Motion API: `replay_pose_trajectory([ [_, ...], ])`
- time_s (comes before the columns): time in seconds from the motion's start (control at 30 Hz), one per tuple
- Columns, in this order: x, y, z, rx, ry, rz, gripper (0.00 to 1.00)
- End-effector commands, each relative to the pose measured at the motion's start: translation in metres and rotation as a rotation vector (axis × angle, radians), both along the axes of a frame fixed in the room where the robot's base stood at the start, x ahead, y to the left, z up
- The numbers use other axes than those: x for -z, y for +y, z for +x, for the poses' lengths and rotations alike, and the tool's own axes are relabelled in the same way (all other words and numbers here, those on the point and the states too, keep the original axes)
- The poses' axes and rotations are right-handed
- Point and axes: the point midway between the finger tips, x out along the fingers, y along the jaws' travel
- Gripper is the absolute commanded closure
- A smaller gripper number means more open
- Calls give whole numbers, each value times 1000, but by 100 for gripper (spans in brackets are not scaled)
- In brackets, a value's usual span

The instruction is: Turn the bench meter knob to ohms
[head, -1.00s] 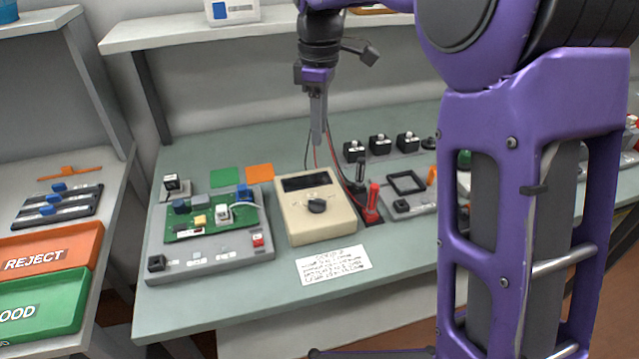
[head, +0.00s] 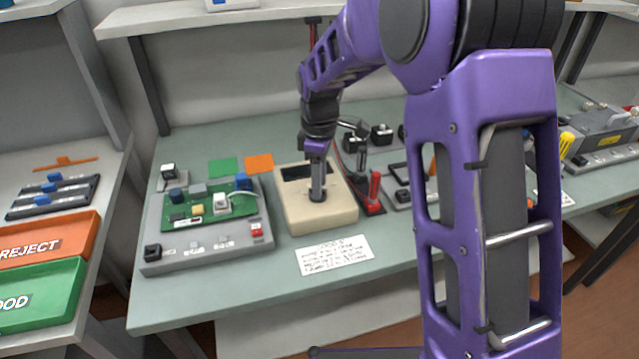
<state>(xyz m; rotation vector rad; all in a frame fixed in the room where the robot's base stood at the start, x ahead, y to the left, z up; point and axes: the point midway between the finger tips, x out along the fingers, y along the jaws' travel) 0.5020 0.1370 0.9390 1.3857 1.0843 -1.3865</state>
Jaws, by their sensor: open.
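The beige bench meter (head: 322,218) stands on the green bench top, with a dark display at its back edge. Its dark round knob sits in the middle of its face; now it is almost wholly hidden behind my fingers. My gripper (head: 317,194) points straight down over the meter, its fingertips at the knob. The jaws are open, seen nearly edge-on, so I cannot see whether the fingers lie on both sides of the knob or touch it. The knob's pointer and the dial marks cannot be read.
A grey fixture with a green circuit board (head: 211,207) stands left of the meter. Red and black probes (head: 374,192) stand close on its right, with leads behind. A written card (head: 333,254) lies in front. Orange (head: 50,245) and green (head: 40,295) trays sit at far left.

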Motion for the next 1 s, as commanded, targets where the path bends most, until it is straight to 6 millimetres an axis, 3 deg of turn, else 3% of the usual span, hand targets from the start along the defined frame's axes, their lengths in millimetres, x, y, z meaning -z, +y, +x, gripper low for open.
replay_pose_trajectory([
  [0.33,5,0,0,0,0,0,57],
  [0.6,4,0,0,0,0,0,100],
  [1.0,4,0,0,9,0,0,100],
])
